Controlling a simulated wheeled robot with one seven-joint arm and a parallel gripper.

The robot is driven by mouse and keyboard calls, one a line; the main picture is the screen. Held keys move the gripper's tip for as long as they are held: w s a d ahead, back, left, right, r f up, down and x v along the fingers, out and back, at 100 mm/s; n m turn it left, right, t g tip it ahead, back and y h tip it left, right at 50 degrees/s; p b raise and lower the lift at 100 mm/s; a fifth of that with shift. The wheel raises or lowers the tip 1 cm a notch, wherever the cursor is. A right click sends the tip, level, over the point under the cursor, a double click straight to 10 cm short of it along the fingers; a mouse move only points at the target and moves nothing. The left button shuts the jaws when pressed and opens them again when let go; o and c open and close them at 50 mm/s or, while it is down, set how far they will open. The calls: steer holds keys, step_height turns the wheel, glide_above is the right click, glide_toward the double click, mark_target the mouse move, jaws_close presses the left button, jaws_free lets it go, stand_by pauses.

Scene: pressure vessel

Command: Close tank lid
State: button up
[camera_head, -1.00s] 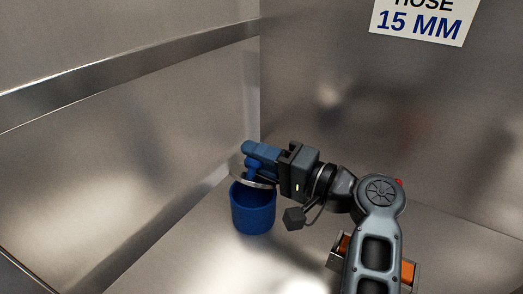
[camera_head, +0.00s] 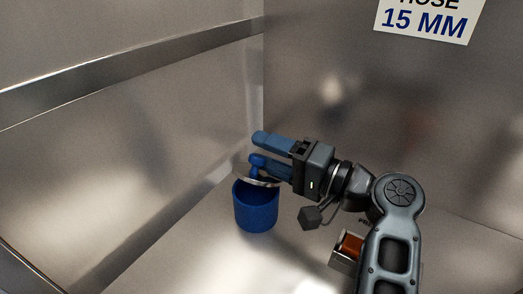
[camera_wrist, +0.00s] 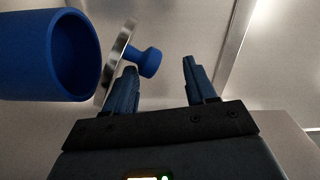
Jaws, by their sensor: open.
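The tank (camera_head: 256,207) is a blue open-topped cylinder on the metal floor near the corner; in the wrist view its open mouth (camera_wrist: 75,55) shows at the left. The lid (camera_head: 263,182) is a thin silver disc with a blue knob (camera_head: 257,161). It stands tilted above the tank's mouth, not flat on the rim; in the wrist view the lid (camera_wrist: 115,62) appears edge-on beside the mouth. My gripper (camera_head: 261,149) is open, its fingers apart. The knob lies close to one finger, partly behind it in the wrist view; I cannot tell whether they touch.
Steel walls meet in a corner behind the tank. A white sign reading 15 MM (camera_head: 425,20) is on the right wall. A metal holder with an orange-brown part (camera_head: 350,245) sits by my arm, partly hidden. The floor left and in front of the tank is clear.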

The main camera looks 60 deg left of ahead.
steer(key=v, duration=0.6)
steer(key=shift+b, duration=0.35)
steer(key=shift+c, duration=0.4)
